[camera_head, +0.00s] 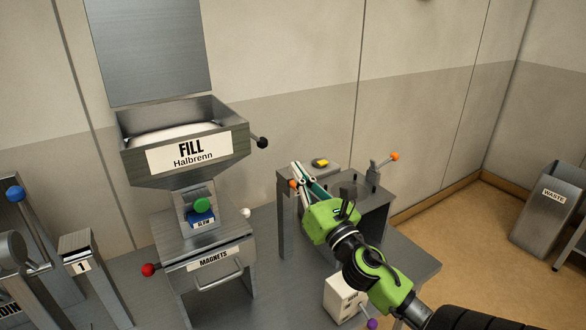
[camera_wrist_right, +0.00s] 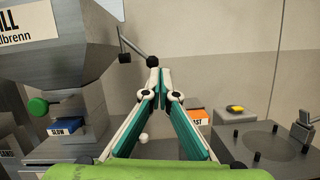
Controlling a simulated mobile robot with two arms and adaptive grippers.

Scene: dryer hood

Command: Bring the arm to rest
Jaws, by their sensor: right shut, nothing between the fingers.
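My right arm (camera_head: 385,280), green and black, reaches in from the lower right of the head view. Its gripper (camera_head: 297,168) points up and to the left, above the grey stand (camera_head: 380,212) beside the hopper machine. In the right wrist view the two white and teal fingers meet at their tips, so the gripper (camera_wrist_right: 158,72) is shut with nothing between them. Its tips appear in front of the wall, just right of the hopper's black-knobbed lever (camera_wrist_right: 152,60). My left gripper is out of view.
The hopper (camera_head: 190,155) labelled FILL stands left of the gripper, above a MAGNETS drawer (camera_head: 215,260). An orange-tipped lever (camera_head: 394,157) and a yellow button (camera_head: 320,162) are near the gripper. A white box (camera_head: 343,297) stands below the arm. A WASTE bin (camera_head: 550,210) is far right.

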